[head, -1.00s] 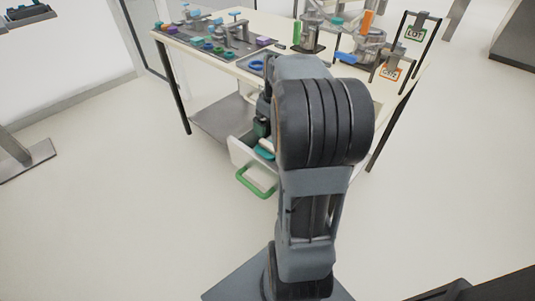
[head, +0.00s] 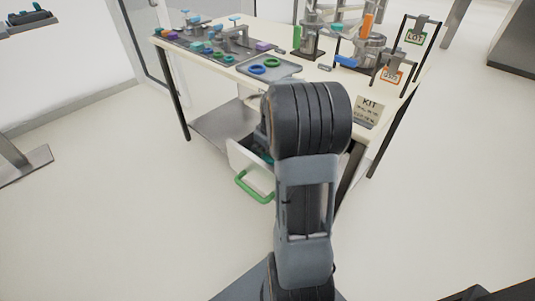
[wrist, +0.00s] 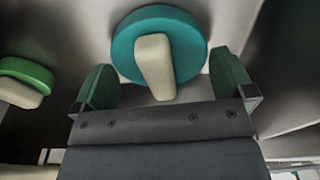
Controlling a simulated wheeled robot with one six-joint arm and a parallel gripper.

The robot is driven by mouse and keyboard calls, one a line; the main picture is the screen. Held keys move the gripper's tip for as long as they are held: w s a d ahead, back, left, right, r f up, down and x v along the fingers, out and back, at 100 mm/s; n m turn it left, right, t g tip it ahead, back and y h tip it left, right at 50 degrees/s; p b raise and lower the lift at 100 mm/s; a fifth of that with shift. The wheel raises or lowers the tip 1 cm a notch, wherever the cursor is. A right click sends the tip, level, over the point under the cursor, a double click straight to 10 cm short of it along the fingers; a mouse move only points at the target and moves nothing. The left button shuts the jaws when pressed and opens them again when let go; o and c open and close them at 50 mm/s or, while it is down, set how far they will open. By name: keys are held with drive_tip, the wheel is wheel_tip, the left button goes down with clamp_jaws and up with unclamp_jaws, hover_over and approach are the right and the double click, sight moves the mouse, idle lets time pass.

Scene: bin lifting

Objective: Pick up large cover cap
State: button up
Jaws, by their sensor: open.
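A large round teal cap with a beige bar-shaped grip, the large cover cap (wrist: 195,47), fills the upper middle of the wrist view. My gripper (wrist: 164,78) is open, with one green-padded finger on each side of the beige grip and a gap to it on both sides. A smaller green cap (wrist: 28,74) with a beige grip lies to the left, outside the fingers. In the head view, my arm hides my gripper and most of the open drawer (head: 241,160); only a sliver of teal shows inside.
The drawer has a green handle (head: 253,187) and sits under the table. On the table are a grey tray (head: 289,71) with blue and green rings, a KIT card (head: 368,113), an orange-topped fixture (head: 370,50) and a dark board of coloured parts. Drawer walls flank my gripper.

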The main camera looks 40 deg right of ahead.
drive_tip(key=shift+f, duration=0.1)
drive_tip(key=c, duration=0.5)
